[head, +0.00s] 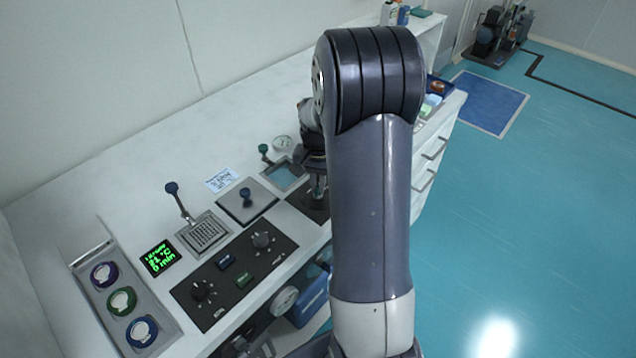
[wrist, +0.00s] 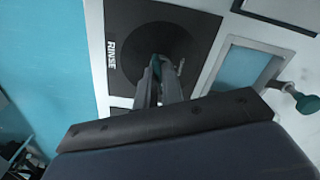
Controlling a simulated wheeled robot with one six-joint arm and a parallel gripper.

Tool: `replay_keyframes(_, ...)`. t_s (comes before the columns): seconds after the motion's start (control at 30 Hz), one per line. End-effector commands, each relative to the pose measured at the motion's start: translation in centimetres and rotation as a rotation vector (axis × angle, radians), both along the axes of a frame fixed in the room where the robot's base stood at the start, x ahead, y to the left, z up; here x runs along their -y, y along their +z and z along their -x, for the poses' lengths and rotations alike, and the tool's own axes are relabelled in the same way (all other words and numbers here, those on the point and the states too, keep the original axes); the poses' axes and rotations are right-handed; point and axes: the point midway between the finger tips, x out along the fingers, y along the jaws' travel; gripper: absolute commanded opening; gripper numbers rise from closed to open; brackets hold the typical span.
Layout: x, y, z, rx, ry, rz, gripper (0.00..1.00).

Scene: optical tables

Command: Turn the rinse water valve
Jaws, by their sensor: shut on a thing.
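The rinse water valve is a small teal handle (wrist: 156,67) at the middle of a black round plate (wrist: 128,45) marked RINSE in the wrist view. My gripper (wrist: 158,80) points down at the plate and its fingers are shut on the handle, hiding much of it. In the head view my gripper (head: 317,190) is over the dark plate (head: 302,201) at the bench's front edge. My arm hides the right part of that plate, and the handle cannot be made out there.
A recessed basin (wrist: 247,68) with a green-knobbed lever (wrist: 306,103) lies beside the plate. A blue-knobbed lever (head: 173,190), a control panel (head: 232,277) and a tray of coloured rings (head: 96,319) are to the left. The back of the bench (head: 150,140) is clear.

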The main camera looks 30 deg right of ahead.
Motion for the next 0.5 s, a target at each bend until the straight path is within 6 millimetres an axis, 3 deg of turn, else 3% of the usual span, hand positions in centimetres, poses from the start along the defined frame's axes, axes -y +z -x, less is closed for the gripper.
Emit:
replay_keyframes(0.1,0.01,0.05,-0.03,0.001,0.001,0.000,0.00)
replay_keyframes(0.13,0.01,0.06,-0.03,0.001,0.001,0.000,0.09)
replay_keyframes(0.37,0.01,0.04,-0.02,0.001,0.002,0.001,0.28)
replay_keyframes(0.5,0.01,0.03,-0.02,0.001,0.002,0.001,0.29)
